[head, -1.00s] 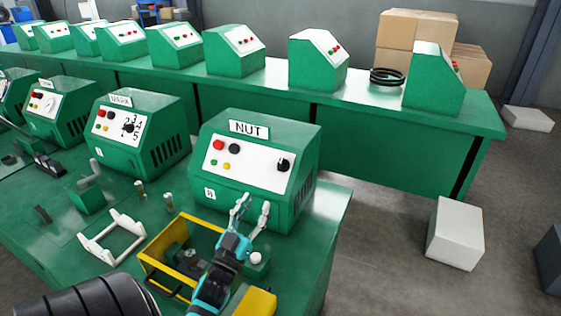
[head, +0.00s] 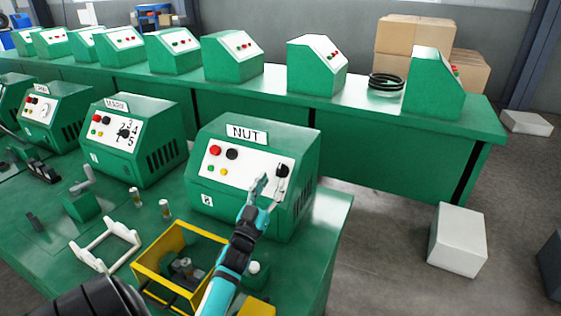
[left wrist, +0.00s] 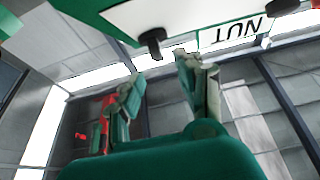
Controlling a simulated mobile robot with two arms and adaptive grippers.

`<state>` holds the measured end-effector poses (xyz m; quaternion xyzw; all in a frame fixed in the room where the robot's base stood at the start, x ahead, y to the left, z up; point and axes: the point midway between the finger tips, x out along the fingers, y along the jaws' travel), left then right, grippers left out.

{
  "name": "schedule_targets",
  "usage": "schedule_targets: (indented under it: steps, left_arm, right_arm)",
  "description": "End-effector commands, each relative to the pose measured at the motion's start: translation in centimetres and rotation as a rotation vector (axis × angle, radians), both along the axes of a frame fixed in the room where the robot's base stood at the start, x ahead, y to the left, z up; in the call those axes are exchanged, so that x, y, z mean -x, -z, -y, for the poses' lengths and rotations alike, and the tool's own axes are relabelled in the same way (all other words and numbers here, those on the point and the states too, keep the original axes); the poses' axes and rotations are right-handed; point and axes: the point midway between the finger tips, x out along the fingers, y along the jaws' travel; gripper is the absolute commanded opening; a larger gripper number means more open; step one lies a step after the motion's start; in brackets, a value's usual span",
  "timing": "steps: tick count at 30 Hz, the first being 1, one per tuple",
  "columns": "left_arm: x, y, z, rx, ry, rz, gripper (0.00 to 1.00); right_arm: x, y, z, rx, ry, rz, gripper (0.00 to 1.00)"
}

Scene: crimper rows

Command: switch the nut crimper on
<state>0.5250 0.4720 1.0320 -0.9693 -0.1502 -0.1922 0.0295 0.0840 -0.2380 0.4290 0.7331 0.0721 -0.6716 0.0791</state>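The nut crimper (head: 255,214) is a green box with a "NUT" label (head: 246,134) and a sloped white panel. The panel carries a red button (head: 215,150), a black button (head: 232,154), small green and yellow lamps, and a black rotary knob (head: 282,170) at its right side. My left gripper (head: 270,186) is open and empty, its fingertips in front of the panel just below the knob. In the left wrist view the knob (left wrist: 153,40) shows beyond and between the parted fingers (left wrist: 165,85), apparently untouched. My right gripper is not in view.
A yellow open-topped frame (head: 150,262) stands below my left arm, beside a white-topped green button post (head: 254,268). A white frame (head: 105,240) and two small posts stand left. The "MARK" machine (head: 130,150) is left of the nut crimper.

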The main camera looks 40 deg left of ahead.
Motion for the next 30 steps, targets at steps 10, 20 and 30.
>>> schedule_targets:
  steps: [10,20,30]
  left_arm:
    - [-5.3,-2.4,-1.6,0.001,0.0,0.001,0.37]
    - [-6.2,-2.7,-2.0,0.0,0.0,0.0,0.37]
    - [-6.2,-2.7,-1.9,0.0,0.0,0.0,0.06]
  right_arm:
    - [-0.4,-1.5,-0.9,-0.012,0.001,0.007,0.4]
    - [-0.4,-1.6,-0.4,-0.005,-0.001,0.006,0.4]
    - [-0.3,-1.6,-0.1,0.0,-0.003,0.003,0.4]
